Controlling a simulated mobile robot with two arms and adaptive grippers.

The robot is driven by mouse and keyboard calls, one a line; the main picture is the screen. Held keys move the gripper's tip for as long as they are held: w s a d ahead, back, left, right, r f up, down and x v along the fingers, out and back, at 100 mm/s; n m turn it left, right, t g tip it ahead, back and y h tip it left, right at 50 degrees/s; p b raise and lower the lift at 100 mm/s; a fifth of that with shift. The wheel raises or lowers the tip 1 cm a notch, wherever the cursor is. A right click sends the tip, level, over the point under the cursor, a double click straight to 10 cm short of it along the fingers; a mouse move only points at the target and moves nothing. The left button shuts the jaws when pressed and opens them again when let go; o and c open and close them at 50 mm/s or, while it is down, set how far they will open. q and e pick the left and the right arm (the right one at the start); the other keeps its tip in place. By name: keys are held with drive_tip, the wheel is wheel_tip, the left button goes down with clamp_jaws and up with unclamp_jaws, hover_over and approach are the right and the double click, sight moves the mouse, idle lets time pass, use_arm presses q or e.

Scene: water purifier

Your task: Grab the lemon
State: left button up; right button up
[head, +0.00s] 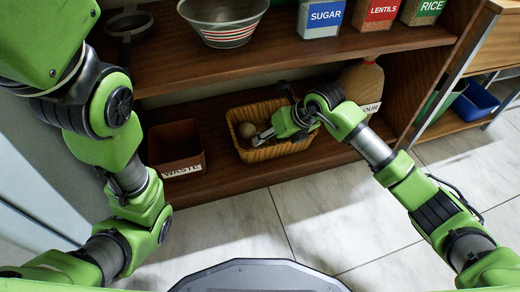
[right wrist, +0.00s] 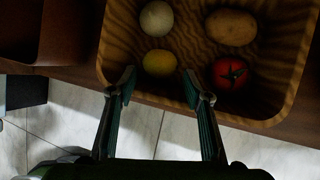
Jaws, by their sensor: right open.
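The yellow lemon (right wrist: 159,63) lies in a wicker basket (right wrist: 285,116) in the right wrist view, near the basket wall closest to my gripper. My right gripper (right wrist: 158,86) is open and empty, its two fingertips spread at either side of the lemon's near end. I cannot tell if they touch it. In the head view my right gripper (head: 262,137) reaches into the basket (head: 262,154) on the lower shelf. The lemon cannot be made out there. My left arm shows on the left, but its gripper is out of view.
A pale round onion-like item (right wrist: 156,18), a potato (right wrist: 231,27) and a red tomato (right wrist: 230,72) share the basket. A brown waste box (head: 175,150) stands to the left. The upper shelf (head: 270,58) is above.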

sight(264, 144)
drive_tip(key=b+x, duration=0.3)
drive_tip(key=x, duration=0.1)
drive_tip(key=shift+a+f, duration=0.15)
drive_tip(key=shift+f, duration=0.25)
drive_tip(key=shift+w+a+f+b, duration=0.15)
drive_tip(key=shift+w+f+b, duration=0.1)
drive_tip(key=shift+b, duration=0.15)
drive_tip(key=shift+r, duration=0.1)
drive_tip(key=c, duration=0.8)
